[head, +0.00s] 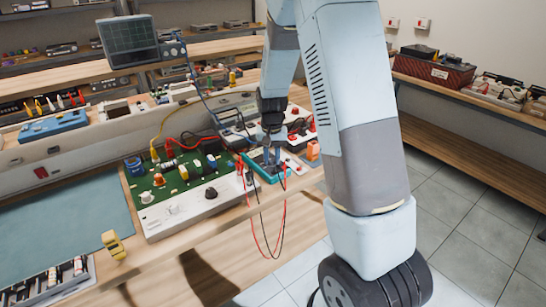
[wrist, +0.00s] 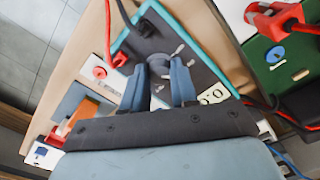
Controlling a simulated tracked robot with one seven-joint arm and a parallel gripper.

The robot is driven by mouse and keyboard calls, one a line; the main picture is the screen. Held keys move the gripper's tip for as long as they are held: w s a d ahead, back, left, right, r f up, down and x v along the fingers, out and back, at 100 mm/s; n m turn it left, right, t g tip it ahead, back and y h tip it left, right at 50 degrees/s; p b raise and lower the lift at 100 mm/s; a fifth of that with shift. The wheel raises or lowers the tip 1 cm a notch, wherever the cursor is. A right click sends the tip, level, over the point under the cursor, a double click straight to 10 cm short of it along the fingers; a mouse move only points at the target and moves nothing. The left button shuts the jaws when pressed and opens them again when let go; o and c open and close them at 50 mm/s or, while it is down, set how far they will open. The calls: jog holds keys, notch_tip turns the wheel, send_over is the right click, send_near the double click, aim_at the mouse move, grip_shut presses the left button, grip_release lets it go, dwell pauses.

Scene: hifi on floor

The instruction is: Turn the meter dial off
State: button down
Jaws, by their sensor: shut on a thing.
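The meter (head: 262,171) is a dark-faced instrument with a teal casing, lying near the front edge of the bench. In the wrist view the meter (wrist: 203,47) fills the upper middle, with white marks around its dial (wrist: 158,67). My gripper (head: 271,158) reaches down onto the meter from above. In the wrist view my gripper (wrist: 159,76) has its two blue-grey fingers on either side of the round dial, shut on it. The fingers hide much of the dial, and I cannot read its setting. A black plug and a red plug sit in the meter's end.
A green circuit board (head: 178,176) with a white control panel (head: 187,208) stands left of the meter. Red and black leads (head: 262,225) hang over the bench edge. An orange block (head: 313,151) is at right. A teal mat (head: 65,225) and yellow clamp (head: 113,243) lie further left.

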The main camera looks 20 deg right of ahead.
aim_at(272, 160)
jog(key=n, duration=0.4)
jog(key=shift+n, duration=0.3)
jog(key=n, duration=0.4)
jog(key=shift+n, duration=0.3)
jog(key=c, duration=0.9)
grip_release()
jog(key=shift+o, duration=0.2)
notch_tip(272, 160, up, 14)
jog(key=shift+f, duration=0.15)
